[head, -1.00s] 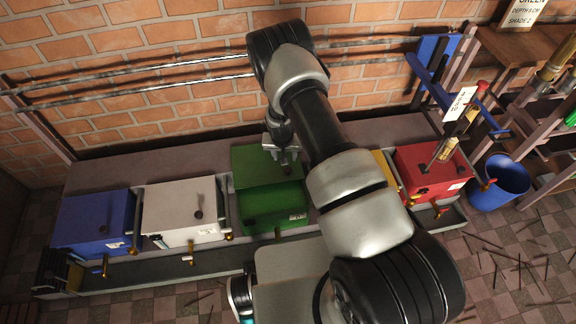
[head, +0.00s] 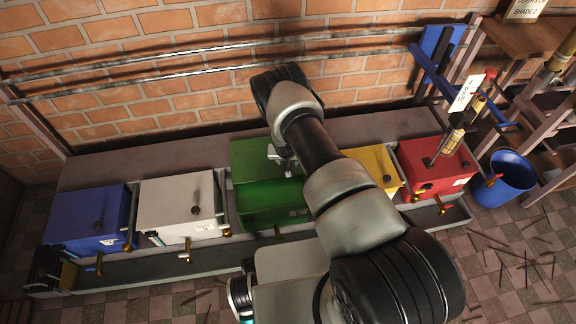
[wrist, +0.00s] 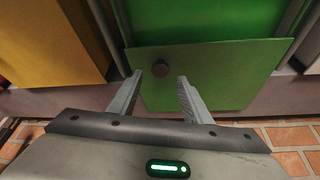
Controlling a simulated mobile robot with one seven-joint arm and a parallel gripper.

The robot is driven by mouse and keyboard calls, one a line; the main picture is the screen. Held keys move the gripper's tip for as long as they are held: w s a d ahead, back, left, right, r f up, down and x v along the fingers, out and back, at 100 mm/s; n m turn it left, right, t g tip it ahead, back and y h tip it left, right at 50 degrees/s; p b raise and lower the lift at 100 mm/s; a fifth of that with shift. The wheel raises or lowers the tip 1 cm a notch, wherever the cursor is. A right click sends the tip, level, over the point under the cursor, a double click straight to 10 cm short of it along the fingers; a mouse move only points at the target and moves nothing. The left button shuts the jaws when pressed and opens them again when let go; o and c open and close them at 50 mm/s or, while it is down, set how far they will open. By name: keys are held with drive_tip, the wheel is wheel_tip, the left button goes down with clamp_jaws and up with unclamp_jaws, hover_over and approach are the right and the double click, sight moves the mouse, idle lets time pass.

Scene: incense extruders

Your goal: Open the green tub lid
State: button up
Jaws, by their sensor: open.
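The green tub (head: 290,214) stands in the row between the white and yellow tubs. Its lid (head: 250,153) is swung up toward the wall, and the green inside of the tub shows in front of it. In the wrist view the lid (wrist: 215,75) carries a dark round knob (wrist: 160,68), with the bright green tub interior (wrist: 200,20) beyond. My gripper (head: 279,157) is open at the lid. In the wrist view my gripper's fingertips (wrist: 158,76) stand on either side of the knob, apart from each other. Whether they touch it cannot be told.
Blue (head: 88,218), white (head: 180,205), yellow (head: 376,165) and red (head: 434,165) tubs stand closed along the bench. A brick wall with metal rails (head: 180,75) is close behind. A blue bucket (head: 503,180) and wooden rack are at right. My arm hides part of the bench.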

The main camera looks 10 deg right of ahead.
drive_tip(key=shift+b+x, duration=0.4)
drive_tip(key=shift+x, duration=1.3)
clamp_jaws()
